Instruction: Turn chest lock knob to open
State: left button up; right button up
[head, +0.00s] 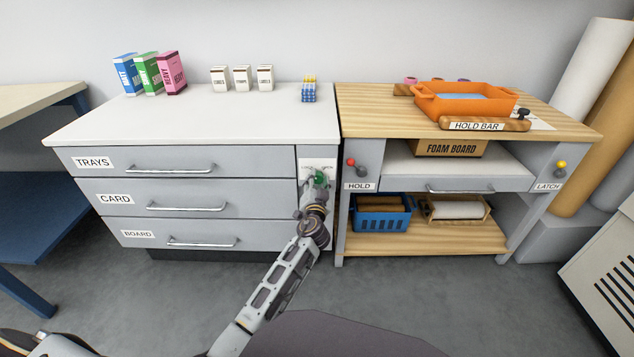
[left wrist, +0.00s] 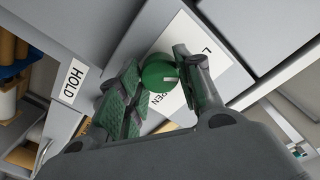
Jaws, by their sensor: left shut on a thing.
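The chest lock knob (head: 320,178) is green and round, on the narrow panel at the right of the grey drawer chest (head: 215,156). In the left wrist view the knob (left wrist: 159,73) has a pale mark on its face and sits in front of a white label (left wrist: 189,46), partly covered, with "PEN" readable. My left gripper (head: 316,186) is at the knob, and in the left wrist view its green-padded fingers (left wrist: 160,85) are on both sides of it, shut on it. The gripper hides part of the knob in the head view. My right gripper is not in view.
The chest's drawers have bar handles and read TRAYS, CARD and BOARD. Just right stands a wooden-topped bench (head: 370,105) with a red HOLD knob (head: 351,163), a yellow LATCH knob (head: 562,164) and an orange tray (head: 464,101). The floor in front is clear.

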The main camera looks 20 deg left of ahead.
pick_arm(q)
jog(key=shift+r+m+p, duration=0.1)
jog(key=shift+m+p, duration=0.3)
jog(key=shift+m, duration=1.2)
jog(key=shift+m+p, duration=0.4)
jog(key=m+p, duration=0.3)
jog(key=m, duration=0.3)
jog(key=shift+m+p, duration=0.3)
jog(key=shift+m, duration=0.1)
jog(key=shift+d+m+p, duration=0.1)
jog(key=shift+m+p, duration=0.55)
jog(key=shift+m, duration=0.45)
jog(key=shift+m+p, duration=1)
jog(key=shift+m, duration=0.7)
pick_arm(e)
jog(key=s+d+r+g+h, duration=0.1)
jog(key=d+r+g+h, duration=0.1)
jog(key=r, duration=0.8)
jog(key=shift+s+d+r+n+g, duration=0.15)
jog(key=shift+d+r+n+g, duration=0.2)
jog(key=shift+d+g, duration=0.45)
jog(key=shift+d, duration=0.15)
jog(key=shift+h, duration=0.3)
